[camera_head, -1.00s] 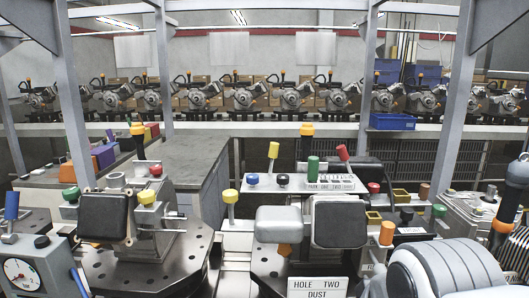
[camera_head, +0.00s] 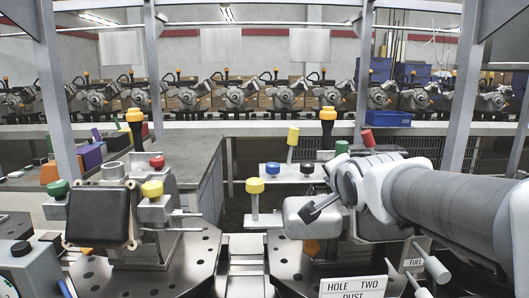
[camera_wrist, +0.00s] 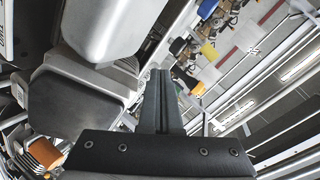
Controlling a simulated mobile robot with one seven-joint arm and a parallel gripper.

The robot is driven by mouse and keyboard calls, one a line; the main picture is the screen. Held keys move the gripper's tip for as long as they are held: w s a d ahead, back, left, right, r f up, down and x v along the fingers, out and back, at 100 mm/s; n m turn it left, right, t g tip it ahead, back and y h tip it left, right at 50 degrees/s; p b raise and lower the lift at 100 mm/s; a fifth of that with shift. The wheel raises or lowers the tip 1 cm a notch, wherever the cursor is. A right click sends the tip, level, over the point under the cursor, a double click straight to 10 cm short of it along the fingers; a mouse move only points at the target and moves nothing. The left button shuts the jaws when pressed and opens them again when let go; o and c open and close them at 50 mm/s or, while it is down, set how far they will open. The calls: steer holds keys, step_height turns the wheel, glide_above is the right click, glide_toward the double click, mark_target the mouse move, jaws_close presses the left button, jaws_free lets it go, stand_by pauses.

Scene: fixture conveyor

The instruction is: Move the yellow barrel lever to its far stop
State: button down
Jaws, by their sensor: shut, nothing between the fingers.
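A yellow barrel-shaped grip (camera_head: 293,137) on a short tilted stem rises from the back of the pale control panel. Its top leans slightly right. A second yellow cap (camera_head: 255,186) stands upright on a thin post in front, left of a rounded grey block. My gripper (camera_head: 308,212) points left in front of that grey block, right of the yellow-capped post and below the tilted grip, apart from both. In the wrist view the dark fingers (camera_wrist: 160,76) are together and empty. A small yellow piece (camera_wrist: 208,51) shows beyond them; I cannot tell which lever it is.
Blue (camera_head: 272,168) and black (camera_head: 307,168) knobs and a red grip (camera_head: 368,138) stand near the tilted yellow one. An orange-topped black post (camera_head: 327,117) rises behind. A yellow knob (camera_head: 152,188) is on the left fixture. A sign (camera_head: 353,287) stands in front.

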mark_target(292, 145)
steer(key=w+r+m+t+b, duration=0.1)
steer(key=w+m, duration=0.1)
steer(key=w, duration=0.4)
steer(key=w+a+r+m+t+y+b, duration=0.1)
steer(key=w+m+t, duration=0.1)
steer(key=w, duration=0.5)
steer(key=w+r+m+t+b, duration=0.1)
steer(key=w+m+b, duration=0.1)
steer(key=w, duration=0.5)
steer(key=shift+a+y, duration=0.3)
steer(key=shift+y, duration=0.1)
steer(key=shift+a+r, duration=0.15)
steer(key=shift+a, duration=0.15)
